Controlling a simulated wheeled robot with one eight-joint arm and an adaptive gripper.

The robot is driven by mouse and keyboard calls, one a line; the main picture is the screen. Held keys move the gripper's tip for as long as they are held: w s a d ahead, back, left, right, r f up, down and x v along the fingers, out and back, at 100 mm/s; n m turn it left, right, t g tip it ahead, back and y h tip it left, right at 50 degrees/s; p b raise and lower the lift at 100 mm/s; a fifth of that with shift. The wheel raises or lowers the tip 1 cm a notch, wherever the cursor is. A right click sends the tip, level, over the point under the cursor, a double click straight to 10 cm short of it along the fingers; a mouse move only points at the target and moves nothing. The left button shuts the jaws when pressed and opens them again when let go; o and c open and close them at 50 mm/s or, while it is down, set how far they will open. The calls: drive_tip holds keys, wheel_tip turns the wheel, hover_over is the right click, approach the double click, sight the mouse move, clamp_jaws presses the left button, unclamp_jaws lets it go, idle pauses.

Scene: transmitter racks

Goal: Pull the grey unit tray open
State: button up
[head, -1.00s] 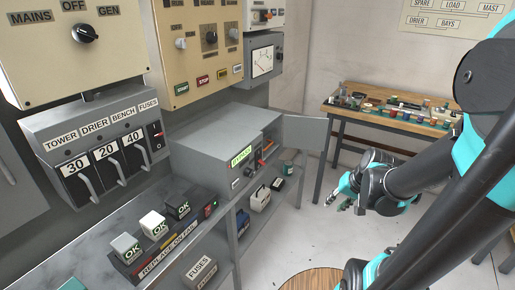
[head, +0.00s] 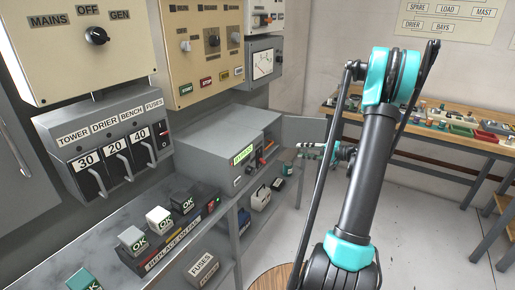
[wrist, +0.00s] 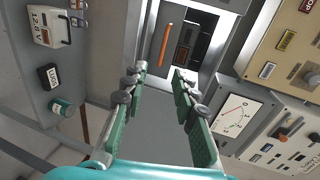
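The grey unit (head: 222,130) sits on the bench, with a green-lit label on its front and its grey door (head: 303,131) swung open to the right. In the wrist view, the unit's open front (wrist: 185,45) shows dark recessed parts and an upright orange handle (wrist: 166,45). My gripper (wrist: 160,72) is open and empty, its two green-padded fingers spread below the handle in the picture and apart from it. In the head view, my gripper (head: 312,150) shows small beside the open door. Its fingertips are hard to make out there.
Block-shaped units marked OK (head: 159,220) stand along the bench front. A shelf below holds a FUSES box (head: 203,268) and other cases. Meter panels (wrist: 240,115) lie to the right in the wrist view. A wooden table (head: 420,135) with small parts stands at right.

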sight(269, 146)
drive_tip(key=shift+y, duration=0.4)
drive_tip(key=x, duration=1.7)
drive_tip(key=shift+w+f, duration=0.1)
drive_tip(key=shift+w, duration=0.4)
clamp_jaws()
